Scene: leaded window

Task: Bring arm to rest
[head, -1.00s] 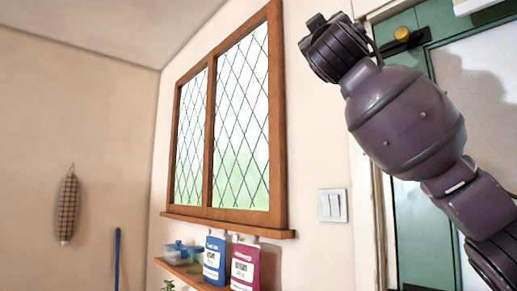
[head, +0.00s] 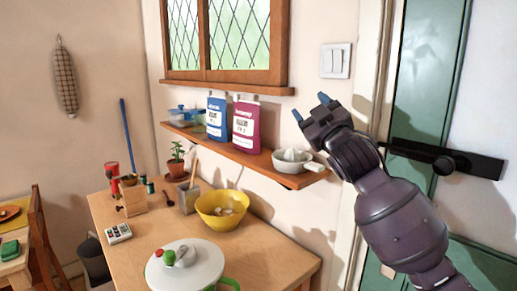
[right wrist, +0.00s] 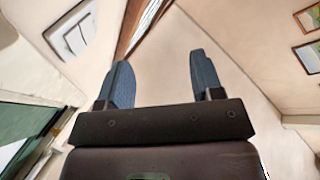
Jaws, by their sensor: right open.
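My right gripper (head: 311,108) is raised in front of the wall, between the shelf's right end and the green door. Its blue fingers are apart with nothing between them. They also show in the right wrist view (right wrist: 160,82), spread and empty, pointing up toward the wall and ceiling. My right arm comes in from the lower right of the head view and passes in front of the door frame. My left gripper and arm are not in the head view.
Below, a wooden table (head: 262,262) bears a yellow bowl (head: 222,211) and a lidded pot (head: 186,268).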

